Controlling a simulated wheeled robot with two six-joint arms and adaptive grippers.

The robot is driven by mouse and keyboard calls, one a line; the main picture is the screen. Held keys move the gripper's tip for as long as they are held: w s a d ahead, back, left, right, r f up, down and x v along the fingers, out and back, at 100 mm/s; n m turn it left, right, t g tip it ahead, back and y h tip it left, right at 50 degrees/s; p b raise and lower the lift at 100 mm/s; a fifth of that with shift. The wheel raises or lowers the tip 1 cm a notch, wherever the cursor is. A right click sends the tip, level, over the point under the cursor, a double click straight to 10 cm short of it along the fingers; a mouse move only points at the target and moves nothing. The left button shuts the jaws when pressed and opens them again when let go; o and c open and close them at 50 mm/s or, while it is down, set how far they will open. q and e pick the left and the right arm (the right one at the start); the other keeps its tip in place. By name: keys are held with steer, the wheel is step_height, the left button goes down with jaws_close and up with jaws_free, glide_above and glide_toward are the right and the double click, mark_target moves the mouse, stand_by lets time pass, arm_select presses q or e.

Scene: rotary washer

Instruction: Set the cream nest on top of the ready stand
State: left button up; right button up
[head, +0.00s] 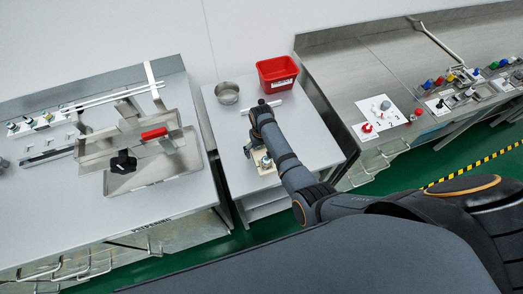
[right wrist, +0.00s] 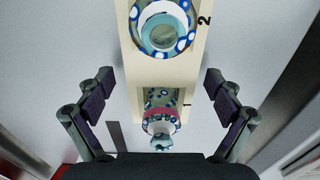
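A cream board (right wrist: 138,75) marked 1 and 2 lies below my right gripper in the right wrist view. A blue-and-white dotted ring piece with a teal centre (right wrist: 163,32) sits at mark 2. A dotted piece with a pink band and teal tip (right wrist: 160,120) is at mark 1. The board (head: 263,170) is partly hidden by my arm in the head view. My right gripper (right wrist: 162,105) is open, with its fingers apart on either side of the mark 1 piece; no grip shows. I cannot tell which thing is the ready stand. My left gripper is out of view.
A metal pot (head: 227,93) and a red bin (head: 277,74) stand at the back of the middle table (head: 222,125). The left bench holds a metal tray with a red-handled item (head: 154,134). The right bench holds white numbered cards (head: 380,109) and several coloured knobs.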

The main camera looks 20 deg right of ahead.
mark_target(261, 152)
steer(key=shift+r, duration=0.15)
step_height(261, 152, up, 12)
steer(key=p, duration=0.9)
